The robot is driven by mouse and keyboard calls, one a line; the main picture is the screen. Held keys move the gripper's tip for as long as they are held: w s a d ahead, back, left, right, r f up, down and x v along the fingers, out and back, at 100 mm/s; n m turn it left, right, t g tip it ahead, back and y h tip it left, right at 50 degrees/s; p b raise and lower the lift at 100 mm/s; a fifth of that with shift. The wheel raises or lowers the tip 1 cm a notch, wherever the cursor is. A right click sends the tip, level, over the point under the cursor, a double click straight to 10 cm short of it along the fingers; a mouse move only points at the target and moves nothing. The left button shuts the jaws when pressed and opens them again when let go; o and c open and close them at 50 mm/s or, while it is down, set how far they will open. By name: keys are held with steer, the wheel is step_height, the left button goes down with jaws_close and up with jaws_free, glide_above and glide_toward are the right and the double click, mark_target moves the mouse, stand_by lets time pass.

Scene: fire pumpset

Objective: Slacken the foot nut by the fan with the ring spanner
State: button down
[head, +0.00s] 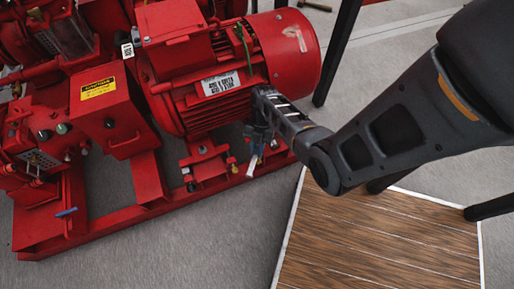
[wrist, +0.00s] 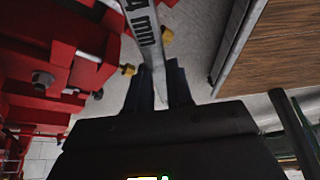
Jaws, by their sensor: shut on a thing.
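My gripper (wrist: 160,88) is shut on the ring spanner (wrist: 146,28), a grey steel bar with "4 mm" legible on its shank. The spanner runs out of the top of the wrist view, so its far end is hidden there. In the head view my gripper (head: 259,136) is beside the red motor's lower side, and a pale end of the spanner (head: 252,166) shows below it. Brass-coloured hex heads (wrist: 128,70) (wrist: 167,36) sit either side of the spanner. I cannot tell which is the foot nut by the fan, or whether the ring is on it.
The red motor (head: 222,100) with its rounded fan cover (head: 295,50) stands on a red base frame (head: 105,217). A wooden-topped table (head: 385,240) with a pale edge lies close to the right. Dark legs stand behind my arm. Grey floor is clear at the front.

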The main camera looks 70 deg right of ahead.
steer(key=shift+f+b, duration=1.05)
steer(key=shift+f, duration=0.2)
steer(key=shift+s, duration=0.1)
stand_by(0.4)
